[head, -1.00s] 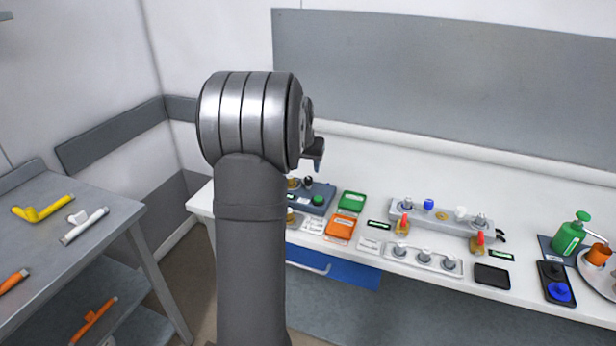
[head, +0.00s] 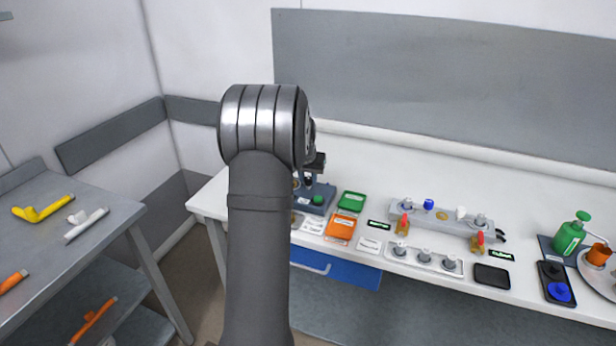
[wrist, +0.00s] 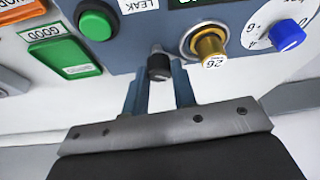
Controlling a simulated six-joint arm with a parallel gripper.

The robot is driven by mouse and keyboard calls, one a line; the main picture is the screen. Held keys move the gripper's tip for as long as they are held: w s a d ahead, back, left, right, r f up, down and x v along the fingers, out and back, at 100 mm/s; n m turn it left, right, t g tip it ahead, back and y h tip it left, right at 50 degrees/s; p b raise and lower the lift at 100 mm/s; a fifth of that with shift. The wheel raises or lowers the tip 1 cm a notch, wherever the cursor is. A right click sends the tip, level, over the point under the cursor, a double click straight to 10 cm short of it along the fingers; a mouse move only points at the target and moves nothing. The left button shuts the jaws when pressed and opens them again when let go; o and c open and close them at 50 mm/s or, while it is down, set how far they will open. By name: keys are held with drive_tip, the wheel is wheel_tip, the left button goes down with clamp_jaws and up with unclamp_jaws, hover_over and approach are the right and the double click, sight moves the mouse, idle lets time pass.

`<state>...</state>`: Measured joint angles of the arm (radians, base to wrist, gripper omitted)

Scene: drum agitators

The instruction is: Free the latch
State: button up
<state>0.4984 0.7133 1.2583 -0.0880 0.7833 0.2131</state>
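My gripper (wrist: 161,85) points at a blue-grey panel (wrist: 215,20) in the wrist view. Its two fingers are apart, one on each side of a small black-capped lever (wrist: 159,68). I cannot tell whether either finger touches the lever. A green push button (wrist: 97,21), a brass knob marked 26 (wrist: 209,46) and a blue dial knob (wrist: 286,35) are on the same panel. In the head view the panel's box (head: 325,189) stands at the table's left end, partly hidden by my arm. Nothing is clearly labelled as a latch.
Right of the box lie a green tray (head: 352,202) and an orange tray (head: 341,227). Further right are a grey manifold (head: 440,216) with red-handled valves, a black pad (head: 492,276) and a green pump bottle (head: 571,236). The table's back strip is clear.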

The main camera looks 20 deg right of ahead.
idle(0.3)
drive_tip(key=m, duration=0.2)
drive_tip(key=m+g+h, duration=0.1)
drive_tip(key=m, duration=0.1)
drive_tip(key=shift+w+a+m+g, duration=0.1)
drive_tip(key=shift+m+g, duration=0.2)
drive_tip(key=shift+m, duration=0.1)
drive_tip(key=m+g, duration=0.1)
drive_tip(key=m, duration=0.1)
drive_tip(key=m+g, duration=0.1)
drive_tip(key=m, duration=0.2)
drive_tip(key=shift+w+h, duration=0.15)
drive_tip(key=shift+h, duration=0.25)
drive_tip(key=shift+m, duration=0.4)
drive_tip(key=o, duration=1)
drive_tip(key=shift+r, duration=0.15)
drive_tip(key=v, duration=1.7)
drive_tip(key=shift+r, duration=0.15)
